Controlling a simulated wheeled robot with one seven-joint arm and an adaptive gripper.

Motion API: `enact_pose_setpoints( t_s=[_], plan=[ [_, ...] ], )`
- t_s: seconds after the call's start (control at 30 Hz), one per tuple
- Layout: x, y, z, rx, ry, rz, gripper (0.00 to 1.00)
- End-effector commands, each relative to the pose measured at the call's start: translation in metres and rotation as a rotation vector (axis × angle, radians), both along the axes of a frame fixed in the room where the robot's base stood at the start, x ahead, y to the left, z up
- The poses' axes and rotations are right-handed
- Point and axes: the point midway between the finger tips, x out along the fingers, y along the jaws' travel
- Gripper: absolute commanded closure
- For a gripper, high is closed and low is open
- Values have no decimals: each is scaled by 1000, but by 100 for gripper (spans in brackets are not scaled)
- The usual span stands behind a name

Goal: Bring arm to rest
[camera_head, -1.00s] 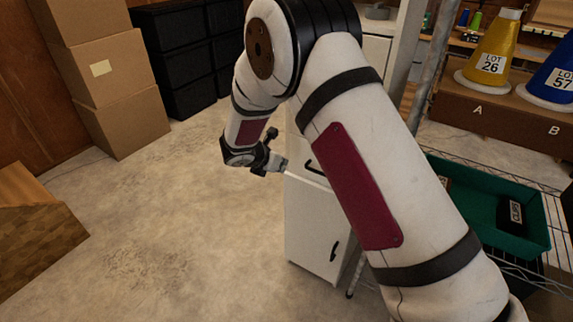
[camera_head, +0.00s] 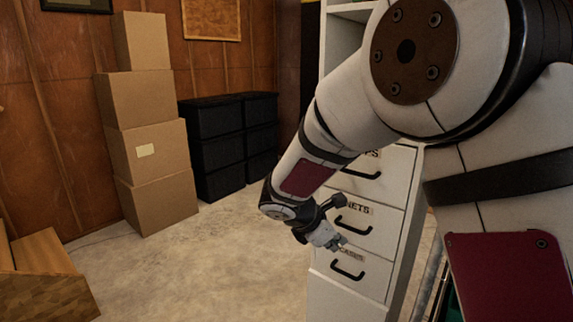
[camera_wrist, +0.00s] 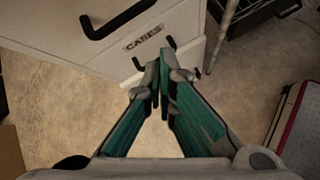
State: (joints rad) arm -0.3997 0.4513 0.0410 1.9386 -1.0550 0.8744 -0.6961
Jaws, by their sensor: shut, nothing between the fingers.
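My gripper (camera_head: 328,238) hangs at the end of my bent white arm, in front of the white drawer cabinet (camera_head: 318,292) in the head view. In the wrist view my gripper (camera_wrist: 160,88) shows its two teal fingers meeting at the tips, with nothing between them. Close beyond the tips is the cabinet's drawer face labelled "CASES" (camera_wrist: 144,38) with black handles. I cannot tell whether the fingertips touch the cabinet.
Stacked cardboard boxes (camera_head: 150,150) and black storage bins (camera_head: 218,150) stand along the back wall. A wooden box (camera_head: 45,285) sits at the lower left. The concrete floor (camera_head: 210,265) between them and the cabinet is clear.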

Motion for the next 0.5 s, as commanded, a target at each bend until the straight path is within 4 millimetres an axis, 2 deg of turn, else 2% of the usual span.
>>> enact_pose_setpoints(
  t_s=[0.03, 0.2, 0.33, 0.5],
  plan=[
    [-15, -17, 20, 42, -31, -89, 100],
    [-74, -62, 65, 178, -112, -387, 100],
    [-125, -88, 90, 284, -169, -609, 100],
    [-195, -109, 110, 426, -234, -893, 100]
  ],
)
